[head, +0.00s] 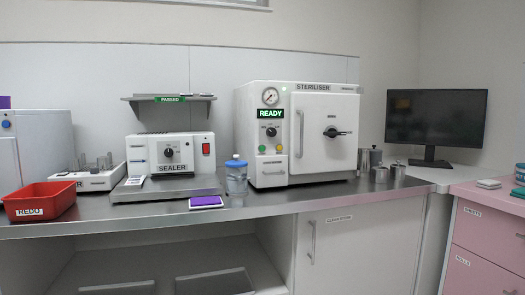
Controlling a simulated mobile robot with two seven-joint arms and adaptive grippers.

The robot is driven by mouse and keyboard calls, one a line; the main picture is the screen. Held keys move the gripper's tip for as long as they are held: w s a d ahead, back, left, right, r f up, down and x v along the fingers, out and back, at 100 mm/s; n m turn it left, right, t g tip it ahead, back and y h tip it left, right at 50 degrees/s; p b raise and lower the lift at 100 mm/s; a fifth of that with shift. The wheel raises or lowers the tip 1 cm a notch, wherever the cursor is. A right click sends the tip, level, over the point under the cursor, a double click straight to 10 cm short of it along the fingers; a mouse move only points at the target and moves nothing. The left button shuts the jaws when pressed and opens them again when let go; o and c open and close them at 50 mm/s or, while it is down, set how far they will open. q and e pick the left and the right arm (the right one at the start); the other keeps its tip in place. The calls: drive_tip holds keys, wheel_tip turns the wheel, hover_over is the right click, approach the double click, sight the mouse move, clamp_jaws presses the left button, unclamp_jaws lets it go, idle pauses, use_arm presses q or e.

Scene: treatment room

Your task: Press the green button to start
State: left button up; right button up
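The white steriliser (325,112) stands on the metal counter, right of the middle in the head view. Its door, with a dark round handle (333,132), looks closed. Left of the door is a front panel with a pressure gauge, a lit green READY display (270,113) and a black knob (271,132). Neither of my grippers shows in this view.
A clear bottle with a blue lid (236,177) stands just left of the steriliser, near its front panel. A purple-topped pad (206,202) lies at the counter edge. Left are the sealer (170,154) and a red REDO bin (39,201). Metal canisters (381,174) stand to the right.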

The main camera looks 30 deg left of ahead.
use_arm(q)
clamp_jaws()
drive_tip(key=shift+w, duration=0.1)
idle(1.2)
